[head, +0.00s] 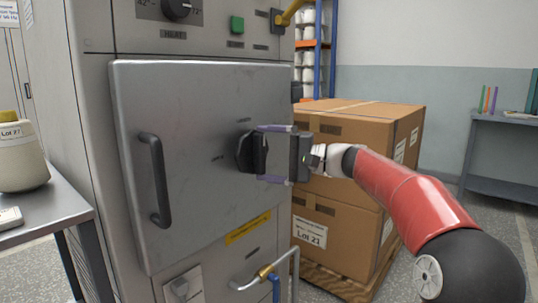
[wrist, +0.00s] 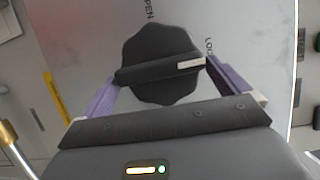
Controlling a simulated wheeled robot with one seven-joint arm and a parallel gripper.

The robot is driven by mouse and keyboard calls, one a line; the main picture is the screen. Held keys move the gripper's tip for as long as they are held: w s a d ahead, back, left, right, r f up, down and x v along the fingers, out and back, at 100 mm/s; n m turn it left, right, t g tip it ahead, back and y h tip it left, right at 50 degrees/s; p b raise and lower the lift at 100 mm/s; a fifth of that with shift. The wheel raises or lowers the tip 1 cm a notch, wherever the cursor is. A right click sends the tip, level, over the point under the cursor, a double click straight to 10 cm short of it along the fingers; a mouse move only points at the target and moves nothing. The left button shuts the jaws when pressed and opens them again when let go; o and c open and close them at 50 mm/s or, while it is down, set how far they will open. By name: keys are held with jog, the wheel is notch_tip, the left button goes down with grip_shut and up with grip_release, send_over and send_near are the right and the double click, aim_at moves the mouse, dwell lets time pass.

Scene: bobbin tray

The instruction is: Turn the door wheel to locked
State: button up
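The door wheel (head: 245,151) is a dark knob with a raised bar on the grey metal door (head: 190,90). In the wrist view the wheel (wrist: 160,90) fills the middle, and the white mark on its bar points right, close to a partly hidden label beginning "LO". An "OPEN" label, its start cut off, stands above the wheel. My gripper (head: 260,154) is in front of the wheel with its purple fingers wide apart, above and below it. In the wrist view my gripper (wrist: 161,77) has a fingertip near each bar end; I cannot tell whether they touch.
The door's handle (head: 157,180) stands out at left. A blue-handled pipe with a brass fitting (head: 266,271) sits below the door. Stacked cardboard boxes (head: 350,125) stand right behind my gripper.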

jog(key=shift+d, duration=0.1)
jog(key=v, duration=0.7)
jog(key=shift+s+d, duration=0.15)
jog(key=shift+d, duration=0.1)
jog(key=shift+a+f, duration=0.1)
jog(key=s+a+f+h+p, duration=0.1)
jog(key=s+a+f+h, duration=0.1)
jog(key=s+f+h, duration=0.35)
jog(key=s+a+f+h, duration=0.1)
jog(key=s+f+h, duration=0.2)
jog(key=s, duration=0.6)
jog(key=s+d+f+n+h+p, duration=0.1)
jog(key=s+d+f+h, duration=0.3)
jog(key=s, duration=0.6)
jog(key=s+d+f+n+t+h+p, duration=0.1)
jog(key=s+d+f+n+h, duration=0.1)
jog(key=s+d+f+h, duration=0.3)
jog(key=s+d+f, duration=0.4)
jog(key=s, duration=0.1)
jog(key=shift+r, duration=0.1)
